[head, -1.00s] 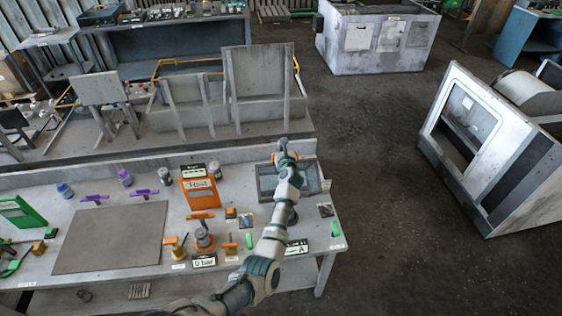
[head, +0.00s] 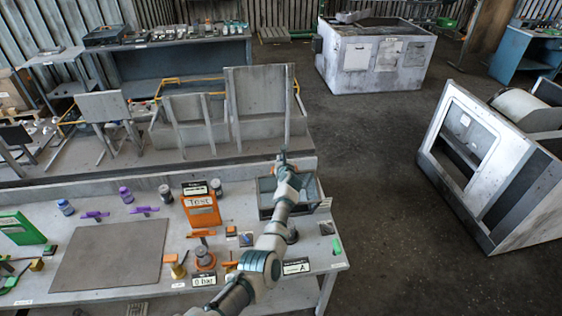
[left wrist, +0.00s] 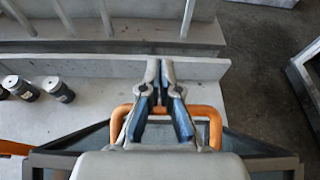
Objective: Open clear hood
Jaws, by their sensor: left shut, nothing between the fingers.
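The clear hood (head: 266,199) is a dark-framed box with see-through sides near the right end of the workbench. My left forearm and wrist cross over it and hide its middle. In the left wrist view its dark frame (left wrist: 272,164) and an orange handle (left wrist: 214,122) show around my gripper. My left gripper (head: 283,157) is at the hood's far edge, and its fingers are shut and empty. In the left wrist view the gripper (left wrist: 160,66) lies across the orange handle, fingertips beyond it. Whether it touches the handle I cannot tell. My right gripper is not in view.
The workbench (head: 240,225) holds an orange Test sign (head: 201,210), a grey mat (head: 112,253), a green stand (head: 20,229) and several small parts and labels. A raised ledge (head: 100,178) runs behind it. The floor (head: 370,210) to the right is open before a white housing (head: 480,175).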

